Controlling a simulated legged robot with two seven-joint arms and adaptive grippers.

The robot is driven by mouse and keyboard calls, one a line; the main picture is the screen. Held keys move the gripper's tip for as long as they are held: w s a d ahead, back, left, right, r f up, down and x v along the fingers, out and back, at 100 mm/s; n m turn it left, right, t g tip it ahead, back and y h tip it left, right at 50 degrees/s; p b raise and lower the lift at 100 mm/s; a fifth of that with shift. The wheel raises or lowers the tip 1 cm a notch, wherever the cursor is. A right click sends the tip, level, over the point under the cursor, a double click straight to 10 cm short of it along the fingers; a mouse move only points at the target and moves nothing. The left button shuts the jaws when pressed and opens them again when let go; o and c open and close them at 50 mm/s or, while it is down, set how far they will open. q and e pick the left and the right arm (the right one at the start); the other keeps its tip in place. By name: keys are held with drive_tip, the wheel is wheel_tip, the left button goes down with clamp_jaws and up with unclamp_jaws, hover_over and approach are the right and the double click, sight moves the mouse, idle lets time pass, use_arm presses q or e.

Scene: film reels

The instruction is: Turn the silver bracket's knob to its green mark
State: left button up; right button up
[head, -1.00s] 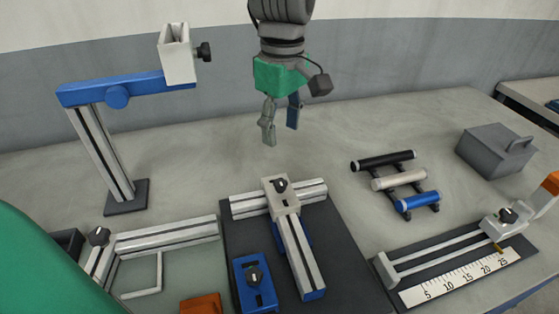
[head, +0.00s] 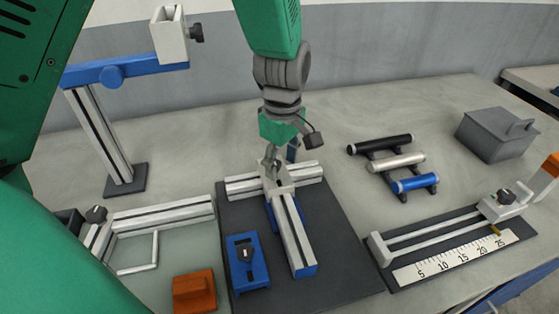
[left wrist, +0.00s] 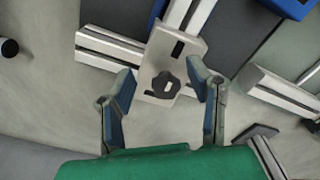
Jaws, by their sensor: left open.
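The silver bracket (head: 283,180) joins two silver rails on a dark mat. In the left wrist view the bracket (left wrist: 163,57) is pale, with a dark slot and a black knob (left wrist: 163,88) with a light pointer line. I cannot make out a green mark. My left gripper (head: 281,156) points down over the bracket, hiding the knob in the head view. In the left wrist view the gripper (left wrist: 161,72) is open, its fingers on either side of the knob with gaps. My right gripper is not in view.
A blue block (head: 247,262) with another knob lies in front of the bracket, beside an orange block (head: 194,292). A tall stand with a blue arm (head: 125,72) rises at left. Rollers (head: 398,163), a grey box (head: 494,135) and a ruled slide (head: 455,258) lie at right.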

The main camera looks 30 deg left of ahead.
use_arm(q)
drive_tip(key=shift+d, duration=0.2)
drive_tip(key=shift+a, duration=0.1)
drive_tip(key=c, duration=0.4)
drive_tip(key=shift+s+a+f, duration=0.1)
drive_tip(key=shift+a, duration=0.9)
clamp_jaws()
drive_tip(key=shift+a, duration=0.35)
drive_tip(key=shift+a+f, duration=0.1)
drive_tip(key=shift+f, duration=0.1)
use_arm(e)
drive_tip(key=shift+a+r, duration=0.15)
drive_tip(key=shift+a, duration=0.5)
